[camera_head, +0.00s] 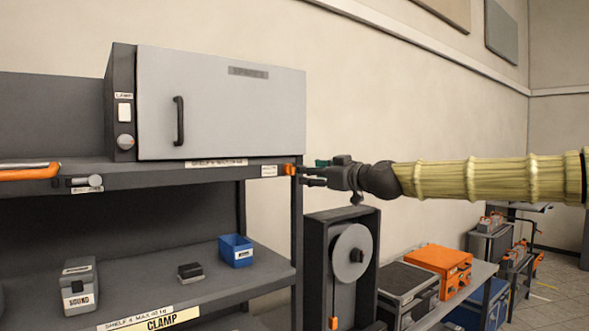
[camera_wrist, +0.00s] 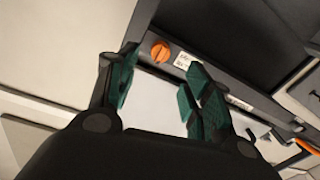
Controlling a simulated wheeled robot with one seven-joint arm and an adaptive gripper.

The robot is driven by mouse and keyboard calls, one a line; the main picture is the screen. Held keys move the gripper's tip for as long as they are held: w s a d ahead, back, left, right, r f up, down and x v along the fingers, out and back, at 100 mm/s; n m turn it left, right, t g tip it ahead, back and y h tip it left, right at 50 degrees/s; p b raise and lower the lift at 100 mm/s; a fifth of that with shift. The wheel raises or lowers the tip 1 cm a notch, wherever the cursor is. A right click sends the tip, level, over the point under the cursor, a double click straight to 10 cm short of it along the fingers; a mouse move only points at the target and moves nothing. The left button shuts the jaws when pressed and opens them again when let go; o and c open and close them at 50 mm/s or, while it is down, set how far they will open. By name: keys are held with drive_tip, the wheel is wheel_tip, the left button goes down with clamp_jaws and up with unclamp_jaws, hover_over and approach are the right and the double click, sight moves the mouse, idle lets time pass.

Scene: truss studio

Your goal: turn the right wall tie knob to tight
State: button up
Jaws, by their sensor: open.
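The right wall tie knob (camera_head: 289,169) is a small orange knob on the right end of the upper shelf's front edge, beside a white label (camera_head: 269,171). In the wrist view the orange knob (camera_wrist: 160,52) shows beyond the fingertips, between their lines, with a slot or ridge across its face. My gripper (camera_head: 313,173) is just right of the knob in the head view, its fingers pointing left. In the wrist view my gripper (camera_wrist: 160,84) has its green-padded fingers spread, with nothing between them. I cannot tell whether a fingertip touches the knob. The label is too small to read.
A grey cabinet (camera_head: 220,105) with a black handle stands on the upper shelf (camera_head: 215,173). A grey knob (camera_head: 95,180) and an orange bar (camera_head: 28,172) are at the shelf's left. A blue bin (camera_head: 236,251) sits on the lower shelf. A reel stand (camera_head: 342,262) stands below my arm.

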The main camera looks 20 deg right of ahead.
sight(294, 170)
drive_tip(key=shift+p+x, duration=1.6)
drive_tip(key=shift+x, duration=2.35)
drive_tip(key=shift+c, duration=0.4)
